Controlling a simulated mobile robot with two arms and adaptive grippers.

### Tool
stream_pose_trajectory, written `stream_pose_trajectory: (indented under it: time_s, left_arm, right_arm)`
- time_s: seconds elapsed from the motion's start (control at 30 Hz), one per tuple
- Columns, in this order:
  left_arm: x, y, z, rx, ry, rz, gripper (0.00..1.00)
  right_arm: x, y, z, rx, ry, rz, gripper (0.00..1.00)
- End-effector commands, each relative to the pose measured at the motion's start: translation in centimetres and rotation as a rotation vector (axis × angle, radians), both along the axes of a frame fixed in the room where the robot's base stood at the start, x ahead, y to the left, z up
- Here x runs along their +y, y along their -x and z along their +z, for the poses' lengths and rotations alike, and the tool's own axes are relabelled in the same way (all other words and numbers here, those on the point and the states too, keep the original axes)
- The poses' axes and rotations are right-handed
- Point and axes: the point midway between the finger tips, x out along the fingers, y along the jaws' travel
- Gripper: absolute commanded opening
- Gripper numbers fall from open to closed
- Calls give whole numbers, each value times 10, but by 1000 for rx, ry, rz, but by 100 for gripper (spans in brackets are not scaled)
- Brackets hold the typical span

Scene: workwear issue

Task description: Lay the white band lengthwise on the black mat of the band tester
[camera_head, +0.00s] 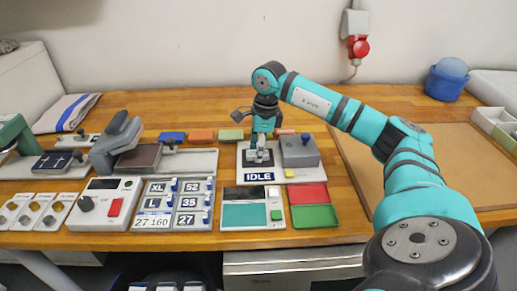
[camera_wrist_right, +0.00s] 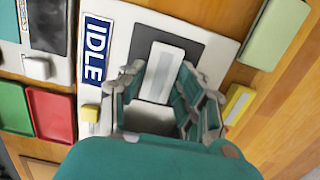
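The band tester (camera_head: 243,178) stands mid-table with a blue IDLE sign (camera_head: 258,172); the sign also shows in the wrist view (camera_wrist_right: 94,52). Its black mat (camera_wrist_right: 193,47) shows as a dark rectangle in the wrist view. The white band (camera_wrist_right: 165,62) appears to lie flat on the mat, its long side running roughly along the sign. My right gripper (camera_head: 258,152) points down over the tester. In the wrist view its fingers (camera_wrist_right: 160,88) are apart on either side of the band, with gaps visible. The near end of the band is unclear between the fingers. My left gripper is not in view.
A grey block (camera_head: 300,152) stands on the tester's right side. Red and green trays (camera_head: 314,215) and a teal-topped panel (camera_head: 244,215) lie in front. Coloured blocks, one green (camera_head: 231,135), line up behind. A bare board (camera_head: 400,160) is to the right.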

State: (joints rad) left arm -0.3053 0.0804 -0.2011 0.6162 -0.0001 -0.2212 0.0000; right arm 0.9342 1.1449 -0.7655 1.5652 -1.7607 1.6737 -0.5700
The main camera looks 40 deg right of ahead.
Motion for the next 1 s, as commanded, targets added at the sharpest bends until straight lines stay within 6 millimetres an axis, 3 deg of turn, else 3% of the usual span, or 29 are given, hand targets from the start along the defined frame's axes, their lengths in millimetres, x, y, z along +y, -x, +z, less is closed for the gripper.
stream_pose_trajectory:
  time_s: [0.03, 0.13, 0.37, 0.53, 1.0]
  left_arm:
    - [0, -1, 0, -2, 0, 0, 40]
    - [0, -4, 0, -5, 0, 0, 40]
    - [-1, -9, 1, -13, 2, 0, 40]
    - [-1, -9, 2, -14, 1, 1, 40]
    - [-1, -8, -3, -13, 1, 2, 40]
  right_arm:
    - [0, 0, 0, 0, 0, 0, 41]
    - [0, 0, 0, 1, 1, 0, 54]
    - [0, 0, 1, 0, 0, 0, 54]
    - [-1, 0, 11, -4, 0, -1, 54]
    - [-9, 7, 103, -3, -1, -1, 54]
